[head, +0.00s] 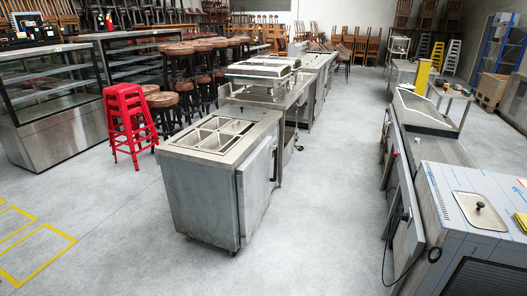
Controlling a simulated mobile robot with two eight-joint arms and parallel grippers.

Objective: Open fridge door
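A low stainless steel counter cabinet (205,197) with several rectangular wells in its top stands near the middle. A flat door panel (257,186) is on its right side and looks nearly closed; I cannot tell for certain that this is the fridge. Glass-fronted display cases stand at the left, the nearest (52,103) with shelves inside. Another steel unit (465,215) with a lid on top is at the lower right, partly cut off by the frame. Neither of my grippers is in view.
Red stacked stools (128,122) stand left of the counter cabinet, with brown-seated stools (185,78) behind. More steel units (285,80) line up beyond it. Grey floor (325,215) is clear between the cabinet and the right-hand units. Yellow floor markings (35,245) lie lower left.

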